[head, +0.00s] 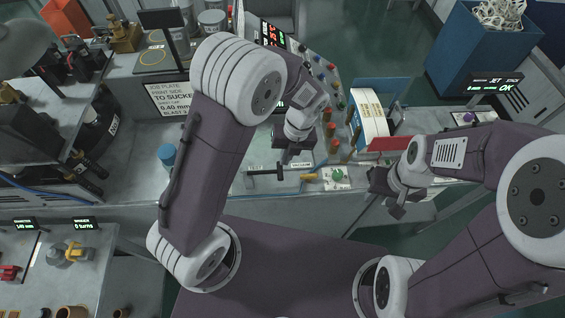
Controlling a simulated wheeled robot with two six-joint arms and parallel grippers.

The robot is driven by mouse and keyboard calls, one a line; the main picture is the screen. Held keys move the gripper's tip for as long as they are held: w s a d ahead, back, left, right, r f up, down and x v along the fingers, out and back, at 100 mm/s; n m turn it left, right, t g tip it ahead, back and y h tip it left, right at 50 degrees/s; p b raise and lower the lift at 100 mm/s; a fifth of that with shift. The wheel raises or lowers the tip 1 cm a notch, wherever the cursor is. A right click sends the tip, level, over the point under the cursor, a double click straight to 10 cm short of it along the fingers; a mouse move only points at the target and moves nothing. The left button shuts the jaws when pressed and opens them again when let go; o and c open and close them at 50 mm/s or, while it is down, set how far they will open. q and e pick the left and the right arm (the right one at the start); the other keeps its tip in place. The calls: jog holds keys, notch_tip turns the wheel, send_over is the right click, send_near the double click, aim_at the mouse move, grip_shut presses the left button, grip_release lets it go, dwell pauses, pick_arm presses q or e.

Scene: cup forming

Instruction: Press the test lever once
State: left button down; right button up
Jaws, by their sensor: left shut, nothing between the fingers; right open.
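A black T-shaped handle (266,172) lies on the grey bench top (215,185), beside a small white label whose text is too small to read; it looks like the test lever, but I cannot be sure. My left gripper (287,157) is shut and empty just above and to the right of this handle. I cannot tell whether they touch. My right gripper (397,210) is open and empty off the bench's front edge, at the right.
A yellow piece (309,178) and a green knob on a white plate (337,175) sit right of the handle. A blue-capped container (168,155) stands to the left. Several coloured knobs line the panel behind.

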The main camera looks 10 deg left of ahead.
aim_at(281, 170)
pick_arm(q)
jog(key=f, duration=0.2)
jog(key=f+p, duration=0.1)
jog(key=shift+w+a+f, duration=0.1)
jog(key=shift+a+f, duration=0.25)
jog(key=shift+f, duration=0.05)
jog(key=shift+s+a+f, duration=0.1)
jog(key=shift+s+f, duration=0.1)
jog(key=shift+f, duration=0.05)
jog(key=shift+w+f, duration=0.1)
jog(key=shift+f, duration=0.1)
jog(key=f+y, duration=0.2)
jog(key=d+f+g+y+b, duration=0.1)
jog(key=f, duration=0.1)
jog(key=shift+f+y, duration=0.1)
jog(key=shift+y, duration=0.3)
jog(key=shift+f, duration=0.55)
jog(key=shift+a, duration=0.1)
